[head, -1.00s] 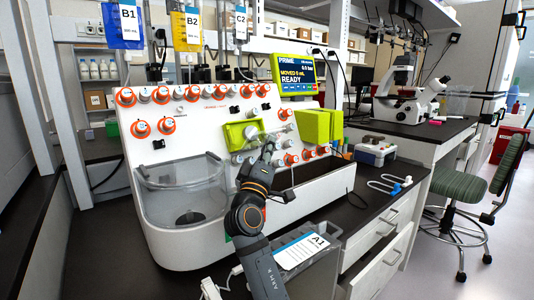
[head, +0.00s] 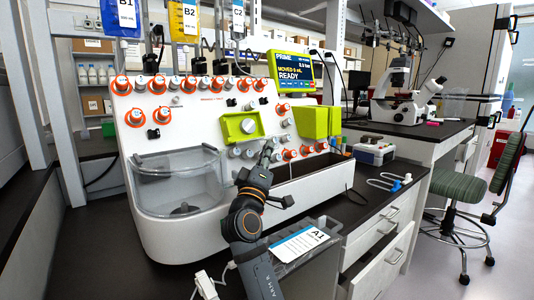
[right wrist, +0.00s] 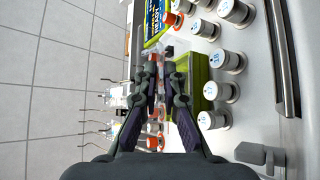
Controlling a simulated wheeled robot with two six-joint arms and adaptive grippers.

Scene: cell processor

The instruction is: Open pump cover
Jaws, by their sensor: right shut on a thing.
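The lime-green pump cover (head: 228,128) is on the sloped white front panel of the machine, with a round grey part in its opening. My right gripper (head: 268,147) reaches up to the panel at the cover's lower right corner. In the right wrist view, the fingers of my right gripper (right wrist: 160,62) are close together, with the green of the pump cover (right wrist: 201,72) directly beside and behind one finger. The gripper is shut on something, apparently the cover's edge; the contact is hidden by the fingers. My left gripper is not in view.
Several orange-ringed knobs (head: 159,86) line the panel. A lime-green box (head: 313,122) and a display (head: 293,72) stand to the right. A clear bin (head: 180,182) is at the lower left.

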